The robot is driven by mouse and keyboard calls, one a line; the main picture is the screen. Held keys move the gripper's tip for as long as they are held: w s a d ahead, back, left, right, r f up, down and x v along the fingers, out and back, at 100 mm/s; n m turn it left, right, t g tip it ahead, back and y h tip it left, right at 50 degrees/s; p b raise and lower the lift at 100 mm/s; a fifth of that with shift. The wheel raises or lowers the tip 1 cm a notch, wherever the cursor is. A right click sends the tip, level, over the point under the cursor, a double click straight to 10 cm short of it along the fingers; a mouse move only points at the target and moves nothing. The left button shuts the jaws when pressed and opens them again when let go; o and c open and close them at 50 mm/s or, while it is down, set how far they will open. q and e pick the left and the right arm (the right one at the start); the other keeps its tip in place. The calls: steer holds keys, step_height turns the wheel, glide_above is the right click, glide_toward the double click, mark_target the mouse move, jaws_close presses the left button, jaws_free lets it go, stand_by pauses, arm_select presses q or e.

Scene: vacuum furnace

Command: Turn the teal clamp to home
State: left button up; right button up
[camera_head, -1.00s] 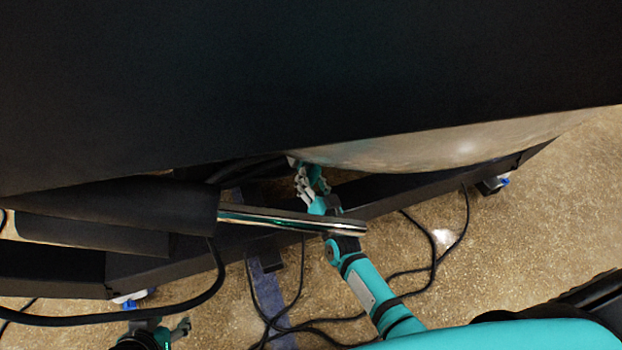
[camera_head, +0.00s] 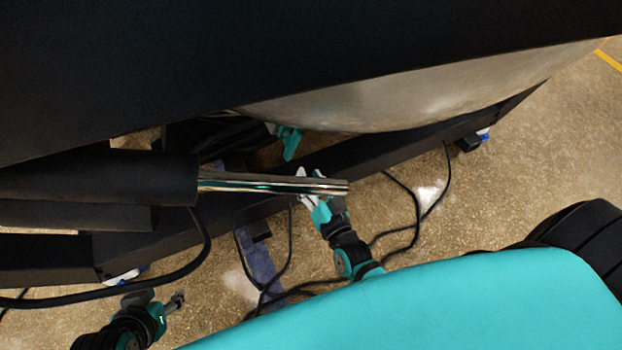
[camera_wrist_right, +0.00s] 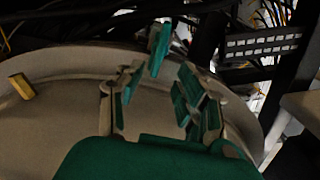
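The teal clamp (camera_head: 289,143) sits at the lower edge of the furnace's rounded metal body in the head view. In the right wrist view the clamp (camera_wrist_right: 160,48) stands up just beyond my fingertips, tilted slightly. My right gripper (camera_head: 309,175) is apart from the clamp, on the near side of it, and partly behind the shiny rod. In the right wrist view its fingers (camera_wrist_right: 158,82) are spread with nothing between them. My left gripper (camera_head: 174,303) is low at the left, far from the clamp; its finger opening is too small to judge.
A shiny metal rod (camera_head: 270,184) runs out of a black cylinder (camera_head: 110,178) across the right gripper. The dark furnace housing (camera_head: 250,60) overhangs above. Black cables (camera_head: 410,215) lie on the floor. A brass-coloured block (camera_wrist_right: 22,86) shows on the metal face.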

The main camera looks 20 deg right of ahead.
steer(key=shift+s, duration=0.1)
stand_by(0.5)
